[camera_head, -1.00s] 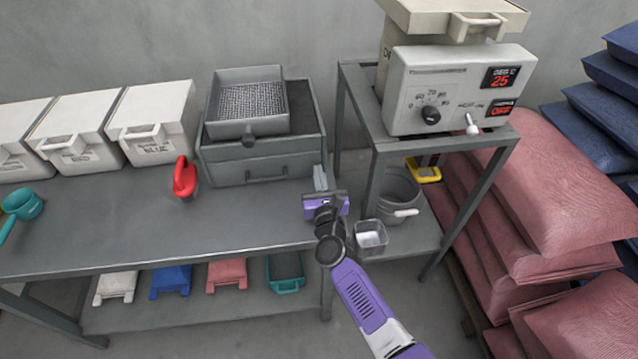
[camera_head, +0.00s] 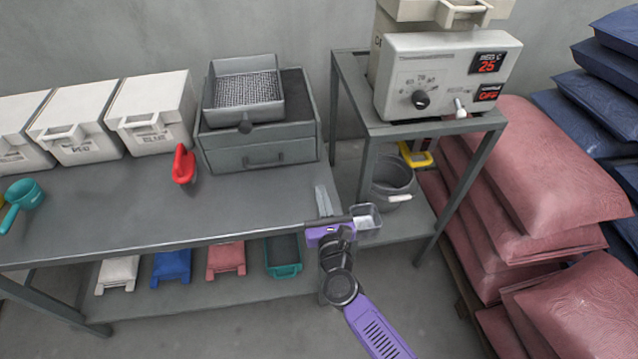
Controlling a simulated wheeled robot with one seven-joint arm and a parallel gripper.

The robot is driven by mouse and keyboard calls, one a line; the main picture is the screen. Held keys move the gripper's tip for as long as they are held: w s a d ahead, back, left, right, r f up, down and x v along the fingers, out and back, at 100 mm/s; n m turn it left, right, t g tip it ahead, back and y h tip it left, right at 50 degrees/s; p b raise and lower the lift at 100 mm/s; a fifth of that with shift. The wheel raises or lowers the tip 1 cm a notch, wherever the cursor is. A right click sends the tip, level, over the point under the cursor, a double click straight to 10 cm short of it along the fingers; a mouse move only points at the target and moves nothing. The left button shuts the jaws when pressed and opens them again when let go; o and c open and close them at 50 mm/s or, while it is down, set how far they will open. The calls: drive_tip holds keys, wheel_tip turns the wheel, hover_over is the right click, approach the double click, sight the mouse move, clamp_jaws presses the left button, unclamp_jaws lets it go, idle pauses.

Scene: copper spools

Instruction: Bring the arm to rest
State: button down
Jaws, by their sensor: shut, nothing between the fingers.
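My arm, purple and black, reaches up from the bottom right in the head view. My gripper (camera_head: 323,203) is at the right end of the grey bench, its grey fingers together and pointing away from me. Nothing shows between them. The purple gripper body lies over the bench's front right corner.
The grey bench (camera_head: 110,222) holds white lidded bins (camera_head: 150,115), a red scoop (camera_head: 184,165), a teal scoop (camera_head: 22,197) and a grey drawer box with a sieve (camera_head: 245,95).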

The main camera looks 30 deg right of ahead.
drive_tip(key=shift+s+a, duration=0.1)
drive_tip(key=shift+s, duration=0.25)
drive_tip(key=shift+w+a+n, duration=0.1)
drive_tip(key=shift+a+n, duration=0.05)
drive_tip(key=shift+n, duration=0.85)
drive_tip(key=r+n, duration=0.1)
drive_tip(key=n, duration=0.1)
drive_tip(key=a+r+n+t, duration=0.1)
drive_tip(key=r+n, duration=0.1)
drive_tip(key=r+n+y, duration=0.1)
drive_tip(key=shift+a+r+n, duration=0.25)
drive_tip(key=shift+r+n, duration=0.05)
drive_tip(key=shift+n, duration=0.1)
drive_tip(key=s+a+r+n+g+y, duration=0.1)
drive_tip(key=s+r+n, duration=0.3)
drive_tip(key=s+n, duration=1.2)
drive_tip(key=s+a+r+n+g+y, duration=0.2)
drive_tip(key=s+n, duration=1.3)
drive_tip(key=s, duration=0.9)
wheel_tip(320, 180, up, 2)
drive_tip(key=shift+s+r+n+y, duration=0.1)
drive_tip(key=shift+s+n+y, duration=0.25)
drive_tip(key=shift+y, duration=0.45)
